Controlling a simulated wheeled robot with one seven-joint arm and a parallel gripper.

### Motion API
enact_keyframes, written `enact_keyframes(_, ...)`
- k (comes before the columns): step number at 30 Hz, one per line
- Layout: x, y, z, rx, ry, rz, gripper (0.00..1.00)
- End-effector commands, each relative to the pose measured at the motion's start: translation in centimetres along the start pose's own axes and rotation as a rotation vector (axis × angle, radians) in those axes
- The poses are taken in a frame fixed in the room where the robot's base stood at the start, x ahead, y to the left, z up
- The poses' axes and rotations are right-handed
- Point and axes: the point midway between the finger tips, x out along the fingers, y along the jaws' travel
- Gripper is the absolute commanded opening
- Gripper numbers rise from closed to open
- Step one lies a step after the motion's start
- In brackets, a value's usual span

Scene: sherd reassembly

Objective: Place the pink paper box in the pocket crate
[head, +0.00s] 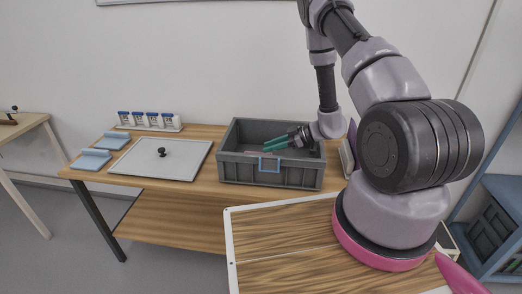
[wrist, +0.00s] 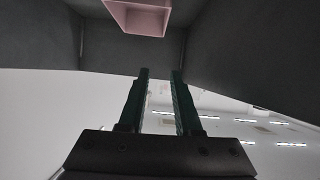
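The grey pocket crate (head: 270,172) stands on the wooden table in the head view, with a blue frame on its front wall. Its dark inner walls fill the top of the wrist view (wrist: 225,45). The pink paper box (wrist: 140,16) shows at the top edge of the wrist view, partly cut off, between the crate's inner walls. My gripper (head: 266,147) has green fingers and is over the crate's opening. In the wrist view its fingers (wrist: 160,72) are apart with nothing between them.
Blue folded pieces (head: 90,160) lie at the table's left end. A white rack of small jars (head: 148,122) stands at the back. A wood-topped tray (head: 285,240) is in front.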

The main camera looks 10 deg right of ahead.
Motion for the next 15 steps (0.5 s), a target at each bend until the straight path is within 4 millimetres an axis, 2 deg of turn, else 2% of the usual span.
enact_keyframes(3, -0.9, 0.0, 0.0, -0.001, 0.0, 0.0, 0.33)
enact_keyframes(8, -1.2, 0.0, -0.2, -0.008, 0.001, -0.002, 0.33)
enact_keyframes(10, -1.3, 0.0, -0.8, -0.041, 0.003, -0.008, 0.33)
enact_keyframes(13, -1.8, 0.0, -3.3, -0.171, 0.012, -0.034, 0.33)
enact_keyframes(14, -2.1, -0.1, -4.4, -0.237, 0.016, -0.048, 0.33)
enact_keyframes(15, -2.6, -0.2, -6.4, -0.349, 0.024, -0.068, 0.33)
